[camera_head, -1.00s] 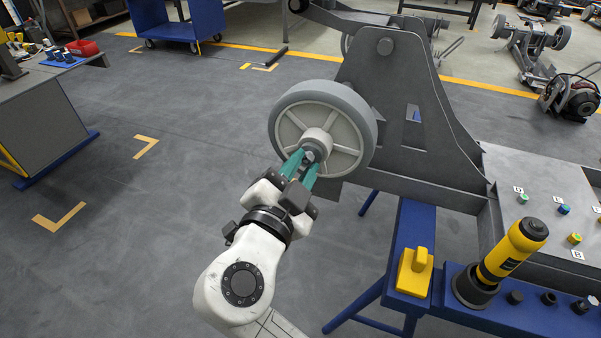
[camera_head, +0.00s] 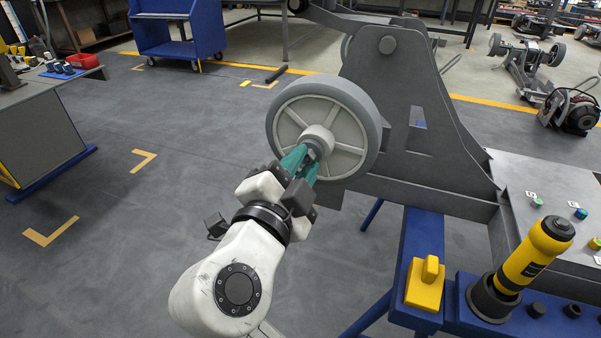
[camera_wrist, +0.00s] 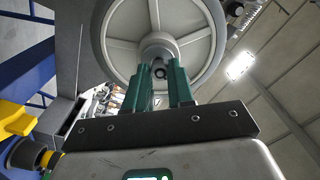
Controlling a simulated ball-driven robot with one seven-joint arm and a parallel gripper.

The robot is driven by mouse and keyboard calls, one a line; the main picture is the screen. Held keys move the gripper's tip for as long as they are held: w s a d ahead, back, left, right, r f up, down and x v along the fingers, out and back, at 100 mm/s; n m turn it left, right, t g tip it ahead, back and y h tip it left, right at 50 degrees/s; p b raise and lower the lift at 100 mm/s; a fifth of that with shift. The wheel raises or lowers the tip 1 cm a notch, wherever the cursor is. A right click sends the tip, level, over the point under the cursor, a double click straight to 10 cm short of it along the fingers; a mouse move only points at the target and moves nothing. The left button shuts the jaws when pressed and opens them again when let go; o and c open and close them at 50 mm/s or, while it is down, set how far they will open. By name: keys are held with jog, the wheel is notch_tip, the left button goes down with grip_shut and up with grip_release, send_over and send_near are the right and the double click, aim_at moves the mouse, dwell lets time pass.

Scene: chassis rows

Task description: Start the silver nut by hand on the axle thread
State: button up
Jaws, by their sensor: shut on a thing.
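The grey wheel (camera_head: 357,118) is mounted on the dark grey chassis plate (camera_head: 388,75), with its spoked face toward me. My gripper (camera_head: 312,155) has its green fingers at the wheel's hub (camera_head: 318,137). The fingers are shut on the nut (camera_head: 312,152), a small dark-looking piece in front of the hub. In the wrist view the nut (camera_wrist: 159,71) sits between the fingertips, in line with the hub (camera_wrist: 158,48). The axle thread is hidden behind the nut and fingers. I cannot tell whether the nut touches the thread.
A blue stand (camera_head: 408,262) below the chassis carries a yellow block (camera_head: 425,287) and a yellow-black tool (camera_head: 533,255) in a dark holder. A grey panel (camera_head: 530,180) with small coloured parts is at right. The floor (camera_head: 120,230) to the left is clear.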

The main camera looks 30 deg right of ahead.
jog(key=shift+m+b, duration=0.9)
jog(key=shift+b, duration=0.65)
jog(key=o, duration=1)
jog(key=shift+c, duration=0.2)
jog(key=p+v, duration=0.1)
jog(key=v, duration=1)
